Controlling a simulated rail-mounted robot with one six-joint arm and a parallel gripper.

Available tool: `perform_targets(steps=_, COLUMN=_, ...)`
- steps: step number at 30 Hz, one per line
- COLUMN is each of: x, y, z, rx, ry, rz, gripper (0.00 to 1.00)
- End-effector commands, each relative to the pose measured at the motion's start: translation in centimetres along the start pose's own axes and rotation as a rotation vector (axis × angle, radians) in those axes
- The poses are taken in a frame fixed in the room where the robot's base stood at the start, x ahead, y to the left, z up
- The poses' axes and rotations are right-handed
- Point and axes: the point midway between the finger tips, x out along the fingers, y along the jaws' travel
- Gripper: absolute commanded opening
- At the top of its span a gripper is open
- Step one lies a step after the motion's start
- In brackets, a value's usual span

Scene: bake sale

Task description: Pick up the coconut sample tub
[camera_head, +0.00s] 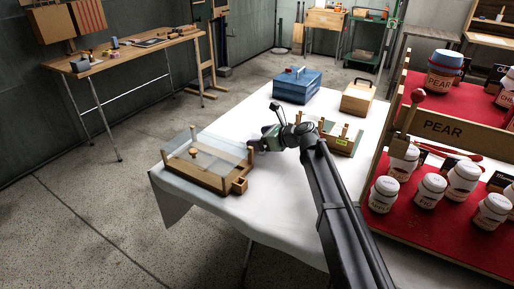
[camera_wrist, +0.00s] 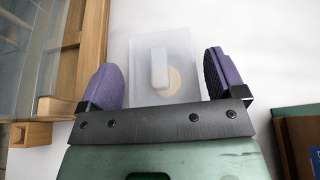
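A translucent, pale tub (camera_wrist: 178,52) with a white upright bar on it and a cream-coloured round patch shows in the wrist view. It lies between the two purple finger pads of my gripper (camera_wrist: 162,78). White cloth shows between the tub and each pad, so the gripper is open and not touching its sides. I cannot read a name on the tub, so its coconut contents are not confirmed. In the head view my gripper (camera_head: 271,138) is low over the white table, and I cannot make out the tub beside it.
A wooden case with a clear lid (camera_head: 208,165) stands left of my gripper. A green tray with wooden posts (camera_head: 345,143) is to the right. A blue box (camera_head: 297,86) and a wooden box (camera_head: 358,97) stand behind. Red shelves with labelled jars (camera_head: 430,188) are at right.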

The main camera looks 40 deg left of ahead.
Motion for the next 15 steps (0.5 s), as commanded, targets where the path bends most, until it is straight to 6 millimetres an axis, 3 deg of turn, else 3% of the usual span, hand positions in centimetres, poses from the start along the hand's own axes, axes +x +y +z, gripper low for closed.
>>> perform_targets(steps=1, x=-0.02, y=-0.01, z=0.00, rx=0.000, ry=0.000, rz=0.000, gripper=0.82)
perform_targets(steps=7, x=-0.02, y=-0.01, z=0.00, rx=0.000, ry=0.000, rz=0.000, gripper=0.51)
perform_targets(steps=15, x=-0.10, y=-0.01, z=0.17, rx=0.000, ry=0.000, rz=0.000, gripper=0.51)
